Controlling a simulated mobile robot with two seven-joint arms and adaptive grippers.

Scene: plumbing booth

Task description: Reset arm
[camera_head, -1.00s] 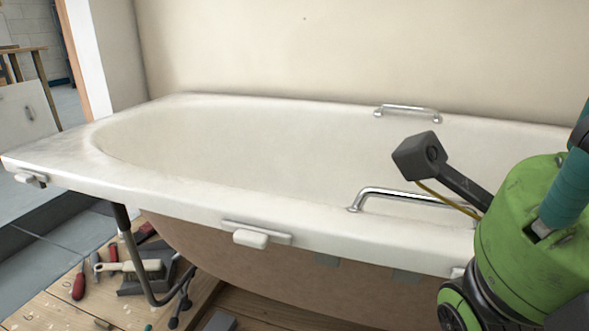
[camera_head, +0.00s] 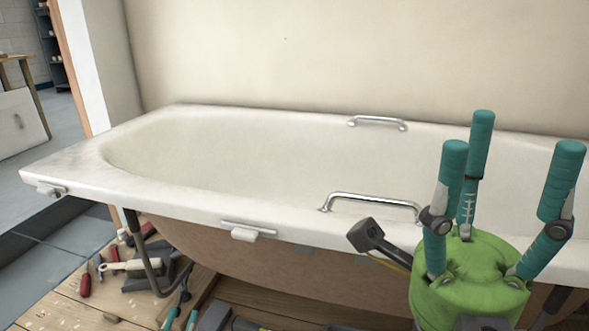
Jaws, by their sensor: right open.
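My right gripper (camera_head: 508,148) is at the right of the head view, in front of the bathtub. Its green palm (camera_head: 468,280) is low, and its teal fingers point up, spread apart and open with nothing between them. A dark block on a short arm (camera_head: 370,236) sticks out from its left side, in front of the tub's rim. My left gripper is not in view.
A white bathtub (camera_head: 150,178) with metal grab bars (camera_head: 375,202) fills the middle, against a beige wall. Tools, including a brush (camera_head: 130,266), lie on wooden boards at lower left. Open floor shows at far left.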

